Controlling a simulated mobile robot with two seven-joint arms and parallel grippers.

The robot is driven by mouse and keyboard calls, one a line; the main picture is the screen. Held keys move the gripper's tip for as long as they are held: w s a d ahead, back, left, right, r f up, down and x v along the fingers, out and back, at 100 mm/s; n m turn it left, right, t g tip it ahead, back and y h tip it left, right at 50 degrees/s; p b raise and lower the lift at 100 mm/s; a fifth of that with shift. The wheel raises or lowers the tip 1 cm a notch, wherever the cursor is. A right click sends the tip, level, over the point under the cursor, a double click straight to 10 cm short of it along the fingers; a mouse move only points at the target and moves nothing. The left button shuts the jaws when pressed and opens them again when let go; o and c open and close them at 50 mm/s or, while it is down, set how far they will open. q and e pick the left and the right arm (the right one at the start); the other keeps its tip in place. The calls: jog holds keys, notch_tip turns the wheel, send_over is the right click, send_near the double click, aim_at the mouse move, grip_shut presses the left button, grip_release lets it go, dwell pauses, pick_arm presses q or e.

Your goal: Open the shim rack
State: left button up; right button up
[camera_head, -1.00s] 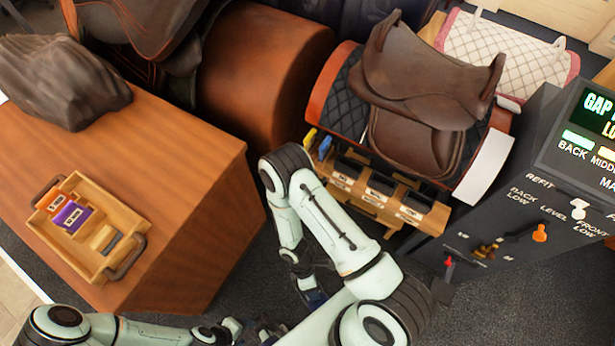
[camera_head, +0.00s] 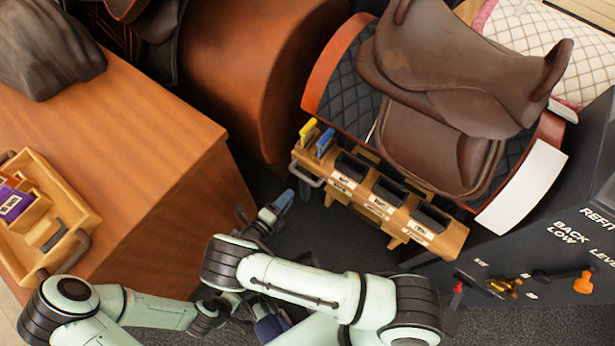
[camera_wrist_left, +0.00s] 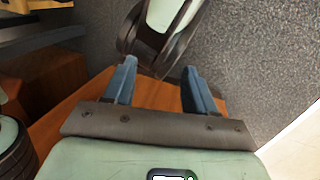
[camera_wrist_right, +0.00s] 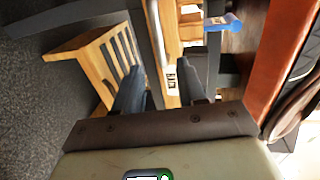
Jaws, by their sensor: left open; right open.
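The wooden shim rack (camera_head: 440,240) stands below the saddle, with several dark labelled bins and a grey handle (camera_head: 310,178) at its left end. A yellow tab (camera_head: 308,130) and a blue tab (camera_head: 325,143) stick up from that end. My right gripper (camera_head: 264,208) is open, just below and left of the handle and apart from it. The right wrist view shows its open fingers (camera_wrist_right: 166,88) in front of the rack's wood (camera_wrist_right: 172,75), the blue tab beyond. My left gripper (camera_wrist_left: 160,85) is open and empty; in the head view it is mostly hidden behind the right arm.
A brown saddle (camera_head: 455,70) sits over the rack. A wooden table (camera_head: 130,130) at left holds a shim tray (camera_head: 85,215). A dark control panel (camera_head: 560,240) stands at right. Grey carpet is clear between table and rack.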

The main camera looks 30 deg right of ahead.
aim_at(306, 178)
jog(key=x, duration=1.1)
jog(key=shift+b, duration=0.4)
jog(key=shift+s, duration=0.1)
grip_shut()
